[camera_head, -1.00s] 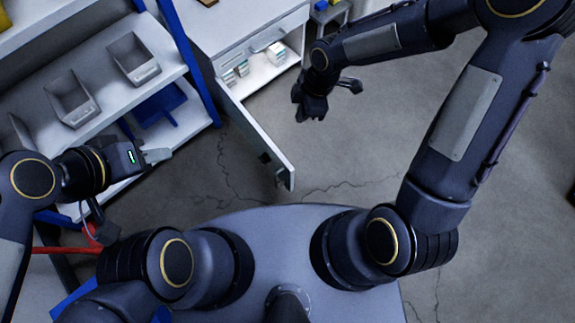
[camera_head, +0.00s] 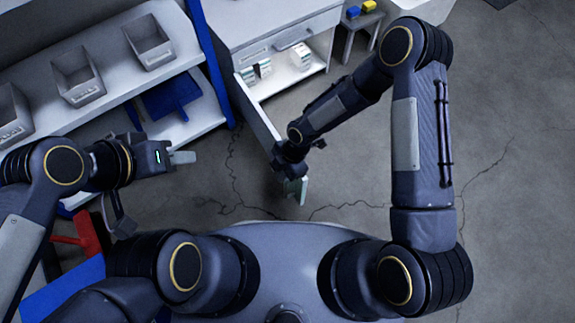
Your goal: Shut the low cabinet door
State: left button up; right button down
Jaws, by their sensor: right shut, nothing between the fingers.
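The low white cabinet (camera_head: 270,22) stands at the top centre with its door (camera_head: 256,112) wide open. My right gripper (camera_head: 291,160) is shut and empty. It overlaps the door near the free end, its arm coming from the right, and hides part of the panel. I cannot tell whether it touches the door. My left gripper (camera_head: 182,157) hangs to the left of the door, apart from it; its finger gap is not clear.
Small white boxes (camera_head: 300,56) sit inside the cabinet. A small stool (camera_head: 352,22) bears blue and yellow items. The floor (camera_head: 510,130) at right is clear.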

jog(key=shift+w+d+f+b, duration=0.1)
jog(key=shift+w+d, duration=0.25)
jog(key=shift+d, duration=0.2)
jog(key=shift+w+d+r+b, duration=0.1)
jog(key=shift+w+d, duration=0.25)
jog(key=shift+d, duration=0.25)
jog(key=shift+w+d+f+b, duration=0.1)
jog(key=shift+w+d, duration=0.25)
jog(key=shift+d, duration=0.2)
